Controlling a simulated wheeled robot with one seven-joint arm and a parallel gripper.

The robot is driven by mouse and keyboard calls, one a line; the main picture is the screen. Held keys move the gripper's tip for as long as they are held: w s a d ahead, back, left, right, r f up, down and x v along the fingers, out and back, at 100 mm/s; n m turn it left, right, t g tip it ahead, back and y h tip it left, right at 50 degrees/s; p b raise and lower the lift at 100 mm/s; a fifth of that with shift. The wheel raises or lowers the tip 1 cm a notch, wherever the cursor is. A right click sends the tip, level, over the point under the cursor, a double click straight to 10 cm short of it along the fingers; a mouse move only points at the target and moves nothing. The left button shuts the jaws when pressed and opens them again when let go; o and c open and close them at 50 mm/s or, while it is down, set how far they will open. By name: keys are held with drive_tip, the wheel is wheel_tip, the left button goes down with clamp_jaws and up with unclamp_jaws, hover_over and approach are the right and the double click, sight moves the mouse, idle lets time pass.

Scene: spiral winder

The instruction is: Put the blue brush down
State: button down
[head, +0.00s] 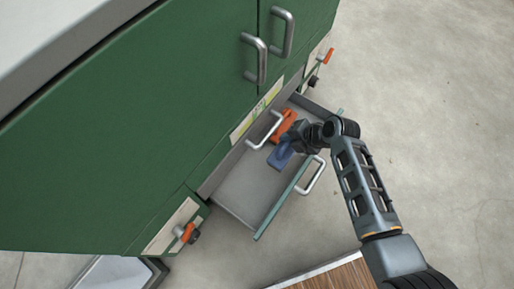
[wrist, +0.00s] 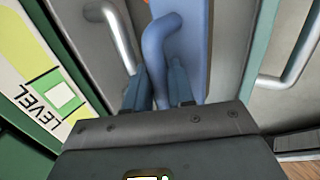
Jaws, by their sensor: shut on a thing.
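The blue brush (head: 280,158) is at my gripper (head: 293,143), over the open grey drawer (head: 241,187) of the green cabinet. In the wrist view the fingers (wrist: 154,88) are shut on the curved blue handle of the brush (wrist: 157,45). A flat blue part of the brush lies beyond the handle. I cannot tell whether the brush touches the drawer floor. My gripper hides part of it in the head view.
An orange object (head: 286,122) lies in the drawer beside the brush. The drawer front has a metal handle (head: 312,176). The green cabinet (head: 120,135) rises on the left. The drawer's near left part is empty. A wooden surface (head: 335,275) is at the bottom.

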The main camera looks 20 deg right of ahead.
sight(285, 153)
drive_tip(key=f+b, duration=0.1)
drive_tip(key=f, duration=0.3)
drive_tip(key=f+b, duration=0.1)
drive_tip(key=f, duration=0.1)
drive_tip(key=shift+w+a+f+b, duration=0.2)
drive_tip(key=shift+w+f+b, duration=0.05)
drive_tip(key=shift+w+b, duration=0.1)
drive_tip(key=shift+s+f+b, duration=0.1)
drive_tip(key=shift+f+b, duration=0.75)
drive_tip(key=shift+f, duration=1.2)
drive_tip(key=shift+f, duration=0.1)
drive_tip(key=shift+f, duration=0.15)
drive_tip(key=c, duration=1)
unclamp_jaws()
drive_tip(key=shift+o, duration=0.2)
drive_tip(key=shift+r, duration=0.2)
drive_tip(key=shift+s+r, duration=0.1)
drive_tip(key=shift+r, duration=0.1)
drive_tip(key=p+v, duration=0.4)
drive_tip(key=v, duration=0.7)
drive_tip(key=shift+r+p, duration=0.25)
drive_tip(key=shift+p, duration=0.1)
